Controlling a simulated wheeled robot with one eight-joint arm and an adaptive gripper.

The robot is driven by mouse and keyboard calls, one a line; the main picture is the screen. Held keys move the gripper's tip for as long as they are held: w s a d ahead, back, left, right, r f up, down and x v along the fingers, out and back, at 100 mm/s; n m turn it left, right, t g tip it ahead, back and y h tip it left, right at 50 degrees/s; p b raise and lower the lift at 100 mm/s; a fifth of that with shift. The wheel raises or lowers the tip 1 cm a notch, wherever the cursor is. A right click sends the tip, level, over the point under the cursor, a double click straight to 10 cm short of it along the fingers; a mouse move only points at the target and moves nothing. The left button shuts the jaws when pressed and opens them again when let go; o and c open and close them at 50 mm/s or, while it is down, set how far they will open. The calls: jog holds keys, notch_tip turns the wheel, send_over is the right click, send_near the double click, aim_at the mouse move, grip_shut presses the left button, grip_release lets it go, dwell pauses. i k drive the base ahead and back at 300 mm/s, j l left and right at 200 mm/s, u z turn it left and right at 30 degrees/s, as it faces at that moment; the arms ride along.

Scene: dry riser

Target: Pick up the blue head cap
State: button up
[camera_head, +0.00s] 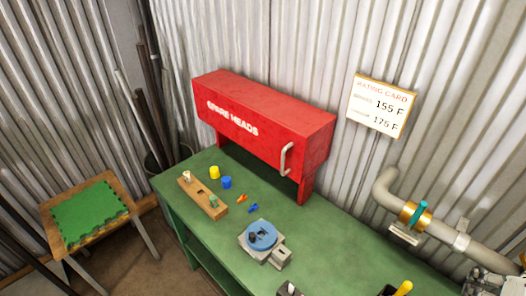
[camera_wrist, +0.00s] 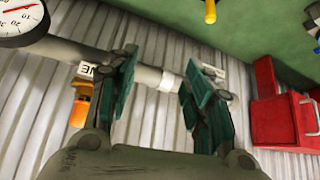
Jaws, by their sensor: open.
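A small blue cylinder, the blue head cap (camera_head: 226,183), stands upright on the green workbench (camera_head: 330,245), just right of a wooden block and in front of the red box's left end. A yellow cap (camera_head: 214,172) stands close behind it to the left. My gripper (camera_wrist: 160,60) is open and empty in the wrist view, its two dark green fingers apart in front of the corrugated wall and pipe. It is far from the blue cap, which I cannot make out in the wrist view.
A wooden block (camera_head: 197,192) holds small fittings. Small orange (camera_head: 242,199) and blue (camera_head: 252,208) pieces lie right of the cap. A grey fixture with a blue disc (camera_head: 262,236) stands nearer. The red SPARE HEADS box (camera_head: 262,115) overhangs the bench's back. A pipe (camera_head: 392,200) runs along the wall.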

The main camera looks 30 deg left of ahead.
aim_at(226, 183)
jog(key=u, duration=1.8)
jog(key=z, duration=3.1)
jog(key=k+j+u, duration=0.25)
jog(key=j+u, duration=0.2)
jog(key=j, duration=0.4)
jog(key=k+j+u, duration=0.1)
jog(key=j+u, duration=0.4)
jog(key=j, duration=0.4)
jog(key=j+u, duration=0.45)
jog(key=j, duration=0.45)
jog(key=j+u, duration=0.15)
jog(key=i+l, duration=0.05)
